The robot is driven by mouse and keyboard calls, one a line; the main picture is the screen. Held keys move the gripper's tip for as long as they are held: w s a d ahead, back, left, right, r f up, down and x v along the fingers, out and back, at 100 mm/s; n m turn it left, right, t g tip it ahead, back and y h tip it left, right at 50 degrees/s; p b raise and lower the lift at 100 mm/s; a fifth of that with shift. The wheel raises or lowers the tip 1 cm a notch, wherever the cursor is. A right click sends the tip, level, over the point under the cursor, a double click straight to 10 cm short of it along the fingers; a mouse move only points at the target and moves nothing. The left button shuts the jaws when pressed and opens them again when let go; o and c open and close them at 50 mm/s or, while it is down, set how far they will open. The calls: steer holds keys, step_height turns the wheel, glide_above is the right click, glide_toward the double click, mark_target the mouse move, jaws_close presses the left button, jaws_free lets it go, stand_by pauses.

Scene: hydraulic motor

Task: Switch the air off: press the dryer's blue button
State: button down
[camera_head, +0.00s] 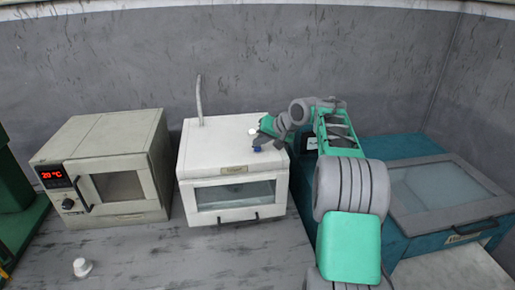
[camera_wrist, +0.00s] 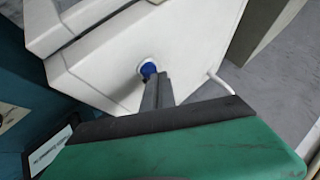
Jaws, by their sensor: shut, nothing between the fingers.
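The dryer (camera_head: 215,152) is the white box in the middle of the head view, with a glass front door and a dark handle. Its blue button (camera_wrist: 149,69) sits in a pale round ring on the white surface in the wrist view. A small blue spot beside my gripper in the head view looks like the same button. My gripper (camera_wrist: 157,78) is shut and empty, with its fingertips right at the button's lower edge in the wrist view. They partly cover the button. I cannot tell whether they touch it or whether it is pushed in.
A beige oven (camera_head: 110,165) with a red "20°C" display stands left of the dryer. A teal cabinet (camera_head: 400,150) with a glazed lid stands on the right, behind my arm. A thin pipe (camera_head: 199,100) rises from the dryer's back. A small white knob (camera_head: 81,267) is on the grey surface at front left.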

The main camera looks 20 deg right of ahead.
mark_target(259, 149)
steer(key=shift+f, duration=0.1)
stand_by(0.3)
steer(key=shift+f, duration=0.4)
steer(key=shift+r+p, duration=0.35)
steer(key=shift+p, duration=0.05)
step_height(259, 149, up, 6)
steer(key=p, duration=0.6)
steer(key=shift+r, duration=0.15)
steer(key=shift+a, duration=0.1)
